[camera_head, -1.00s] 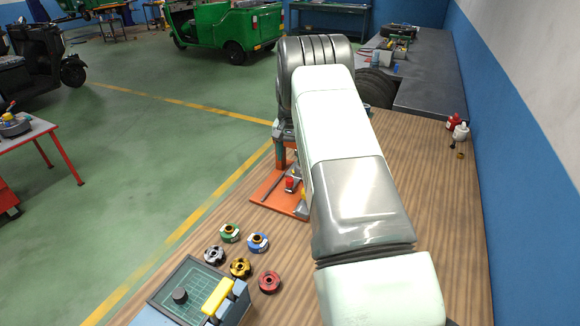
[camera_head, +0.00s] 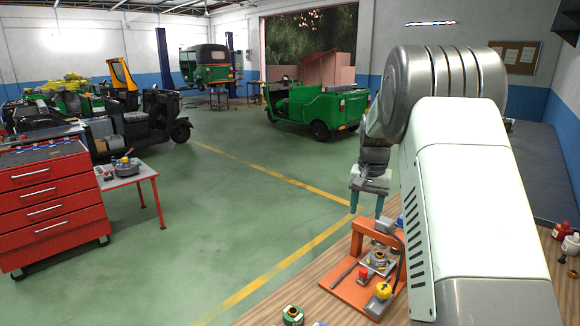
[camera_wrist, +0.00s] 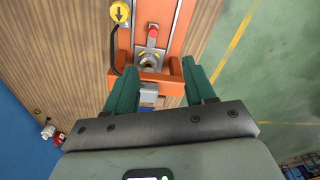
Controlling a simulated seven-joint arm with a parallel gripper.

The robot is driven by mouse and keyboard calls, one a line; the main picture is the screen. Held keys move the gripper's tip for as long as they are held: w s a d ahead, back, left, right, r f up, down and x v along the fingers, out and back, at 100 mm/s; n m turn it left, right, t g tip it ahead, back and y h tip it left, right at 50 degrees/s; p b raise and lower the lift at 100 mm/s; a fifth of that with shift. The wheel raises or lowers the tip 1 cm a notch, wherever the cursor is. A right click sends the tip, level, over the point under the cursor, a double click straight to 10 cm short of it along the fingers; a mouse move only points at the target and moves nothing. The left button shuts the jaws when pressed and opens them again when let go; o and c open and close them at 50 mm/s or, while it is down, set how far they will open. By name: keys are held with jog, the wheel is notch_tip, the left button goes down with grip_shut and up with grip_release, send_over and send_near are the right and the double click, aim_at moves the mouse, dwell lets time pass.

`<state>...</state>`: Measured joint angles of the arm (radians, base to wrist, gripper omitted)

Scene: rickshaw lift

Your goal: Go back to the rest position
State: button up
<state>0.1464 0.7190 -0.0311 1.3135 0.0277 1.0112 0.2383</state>
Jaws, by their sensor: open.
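My gripper (camera_head: 367,204) hangs at the end of my raised arm, above the back end of the orange fixture on the wooden bench. In the wrist view its two teal fingers (camera_wrist: 163,92) are spread apart, with nothing held between them. The orange fixture (camera_head: 345,290) has an upright frame, a grey metal part, a red knob (camera_head: 362,273) and a yellow knob (camera_head: 383,291). In the wrist view the fixture (camera_wrist: 178,35) lies below and beyond the fingers. My arm hides much of the bench.
Left of the bench is open green floor (camera_head: 200,215). A red drawer cabinet (camera_head: 50,205) and a green rickshaw (camera_head: 318,106) stand farther off.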

jog(key=s+a+r+n+t, duration=0.1)
jog(key=s+a+r, duration=0.2)
jog(key=s+r, duration=0.5)
jog(key=s+a+r+n+t, duration=0.1)
jog(key=s+a+r, duration=0.2)
jog(key=s+r, duration=0.5)
jog(key=s+a+n+t, duration=0.2)
jog(key=s+a+n, duration=0.1)
jog(key=s, duration=1.9)
jog(key=shift+s+a+f, duration=0.2)
jog(key=shift+s+a, duration=0.15)
jog(key=shift+a, duration=0.2)
